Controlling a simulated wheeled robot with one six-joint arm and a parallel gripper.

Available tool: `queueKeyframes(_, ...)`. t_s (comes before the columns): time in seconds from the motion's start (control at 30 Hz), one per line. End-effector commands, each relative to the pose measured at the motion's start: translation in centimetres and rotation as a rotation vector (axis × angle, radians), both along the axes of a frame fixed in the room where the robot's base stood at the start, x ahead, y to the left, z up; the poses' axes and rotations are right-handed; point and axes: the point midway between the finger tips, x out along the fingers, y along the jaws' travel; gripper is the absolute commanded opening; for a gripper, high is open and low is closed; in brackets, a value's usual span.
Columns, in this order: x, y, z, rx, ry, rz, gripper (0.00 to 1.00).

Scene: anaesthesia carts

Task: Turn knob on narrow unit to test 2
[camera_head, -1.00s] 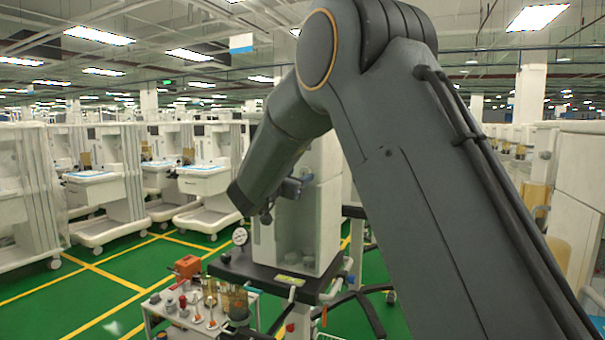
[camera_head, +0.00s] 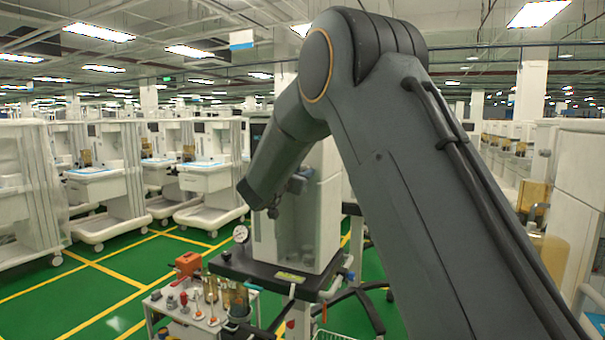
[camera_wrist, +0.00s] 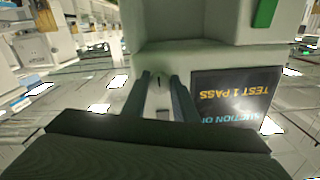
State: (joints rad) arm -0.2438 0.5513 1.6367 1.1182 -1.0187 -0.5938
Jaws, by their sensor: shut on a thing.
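The narrow unit (camera_head: 322,225) is a tall white cabinet on a dark-topped stand. It shows close up in the wrist view (camera_wrist: 200,58), upside down. Its dark screen (camera_wrist: 235,92) has inverted letters reading "TEST 1 PASS" in yellow and a partly covered blue line starting "SUCTION". My gripper (camera_wrist: 164,82) is at the unit's face beside the screen, its two dark fingers shut on the knob. The knob is mostly hidden between the fingers, so its setting cannot be read. In the head view my gripper (camera_head: 273,212) is small and dark against the unit's front.
A round gauge (camera_head: 241,234) stands at the edge of the dark stand top (camera_head: 235,268). Below it, a small white cart (camera_head: 205,328) carries bottles, fittings and an orange box (camera_head: 188,264). Rows of white carts (camera_head: 205,180) stand behind. Green floor lies open at left.

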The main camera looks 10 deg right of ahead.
Motion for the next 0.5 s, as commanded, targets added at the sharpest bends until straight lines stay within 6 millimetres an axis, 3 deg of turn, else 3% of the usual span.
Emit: queueKeyframes(0.5, 0.11, 0.1, -0.16, 0.223, -0.163, 0.001, 0.04)
